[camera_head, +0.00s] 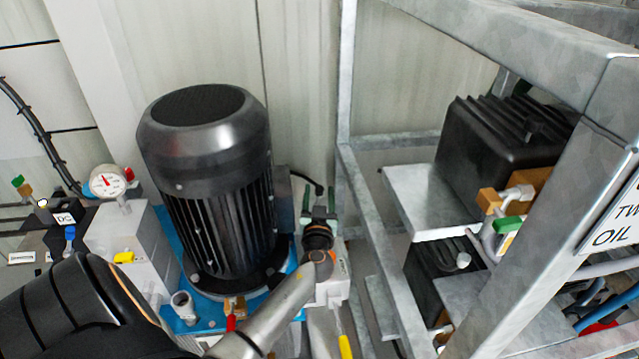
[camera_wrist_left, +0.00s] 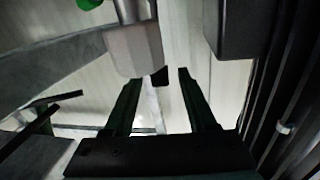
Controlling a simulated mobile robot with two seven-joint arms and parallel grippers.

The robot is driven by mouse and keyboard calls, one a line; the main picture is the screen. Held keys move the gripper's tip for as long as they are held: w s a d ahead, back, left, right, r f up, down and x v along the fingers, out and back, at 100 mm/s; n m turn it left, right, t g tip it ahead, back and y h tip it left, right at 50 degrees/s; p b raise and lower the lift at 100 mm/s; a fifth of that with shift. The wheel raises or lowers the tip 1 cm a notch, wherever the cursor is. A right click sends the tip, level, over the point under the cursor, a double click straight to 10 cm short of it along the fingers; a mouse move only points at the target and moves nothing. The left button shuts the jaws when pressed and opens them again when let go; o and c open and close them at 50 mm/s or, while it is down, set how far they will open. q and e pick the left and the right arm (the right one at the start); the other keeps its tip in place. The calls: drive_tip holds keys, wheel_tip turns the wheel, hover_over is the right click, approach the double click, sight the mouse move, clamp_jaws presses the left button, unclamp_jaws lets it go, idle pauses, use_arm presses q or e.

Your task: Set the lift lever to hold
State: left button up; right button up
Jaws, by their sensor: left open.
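My left gripper (camera_head: 318,197) is behind and to the right of the large black motor (camera_head: 205,170), near the frame's upright. In the left wrist view my left gripper (camera_wrist_left: 158,76) has its two dark fingers apart, with nothing held between them. A pale grey block (camera_wrist_left: 135,48) hangs from the top of that view, close to the fingertips. A small dark piece (camera_wrist_left: 160,76) shows at its lower edge, between the fingertips. I cannot tell whether this is the lift lever, and I see no label naming it. My right gripper does not show.
A galvanised steel frame (camera_head: 375,230) stands right of my gripper and holds a black finned unit (camera_head: 500,135). A gauge (camera_head: 108,181) stands left of the motor. Red (camera_head: 231,322) and yellow (camera_head: 345,347) handles lie low in front. A wall panel closes the back.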

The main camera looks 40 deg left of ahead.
use_arm(q)
drive_tip(key=x, duration=0.4)
drive_tip(key=shift+w+a, duration=0.25)
clamp_jaws()
idle(1.3)
